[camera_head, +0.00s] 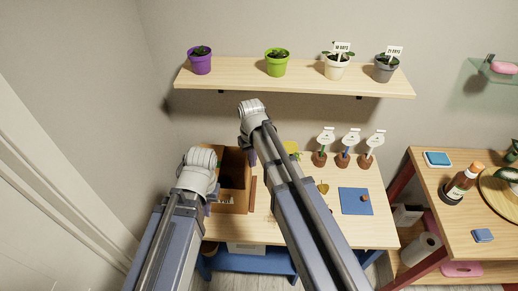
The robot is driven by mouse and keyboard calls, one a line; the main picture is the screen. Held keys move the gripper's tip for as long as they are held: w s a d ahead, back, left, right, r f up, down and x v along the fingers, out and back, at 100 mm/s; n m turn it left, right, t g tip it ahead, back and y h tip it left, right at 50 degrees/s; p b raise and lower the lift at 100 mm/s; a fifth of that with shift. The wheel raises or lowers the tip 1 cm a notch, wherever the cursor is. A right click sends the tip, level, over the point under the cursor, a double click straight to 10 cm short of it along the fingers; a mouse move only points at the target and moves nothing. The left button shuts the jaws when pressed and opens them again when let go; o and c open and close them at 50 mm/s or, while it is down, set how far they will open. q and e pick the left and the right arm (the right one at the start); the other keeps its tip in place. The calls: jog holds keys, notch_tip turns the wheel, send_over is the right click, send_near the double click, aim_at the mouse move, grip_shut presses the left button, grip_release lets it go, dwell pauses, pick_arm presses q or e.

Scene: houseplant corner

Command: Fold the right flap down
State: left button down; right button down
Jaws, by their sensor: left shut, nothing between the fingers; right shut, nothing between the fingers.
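A brown cardboard box (234,201) stands on the table at the left, its top at least partly open on a dark inside. A narrow brown strip along its right side looks like the right flap (253,194); its exact angle is hard to tell. My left gripper (211,196) is at the box's left side, shut and empty, mostly hidden by my own wrist. My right gripper (251,155) is shut and empty near the box's back right corner, above the flap's far end. My wrist and forearm hide its fingertips and part of the box.
A blue mat (356,201) lies to the right on the wooden table (375,232). Several small signs in brown bases, including a white sign (326,137), stand at the back. A shelf (300,81) with potted plants hangs above. A second table (440,190) stands at the right.

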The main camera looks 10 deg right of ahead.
jog(key=w+a, duration=0.2)
jog(key=a, duration=0.4)
jog(key=shift+a, duration=0.35)
dwell(0.4)
jog(key=shift+r, duration=0.1)
dwell(0.5)
notch_tip(320, 180, up, 9)
jog(key=p, duration=0.9)
jog(key=s+d+f+n+h+b, duration=0.1)
jog(key=s+f+b, duration=1.3)
jog(key=s, duration=0.3)
jog(key=shift+s+d+f, duration=0.25)
jog(key=shift+s+f, duration=0.05)
jog(key=shift+s, duration=0.1)
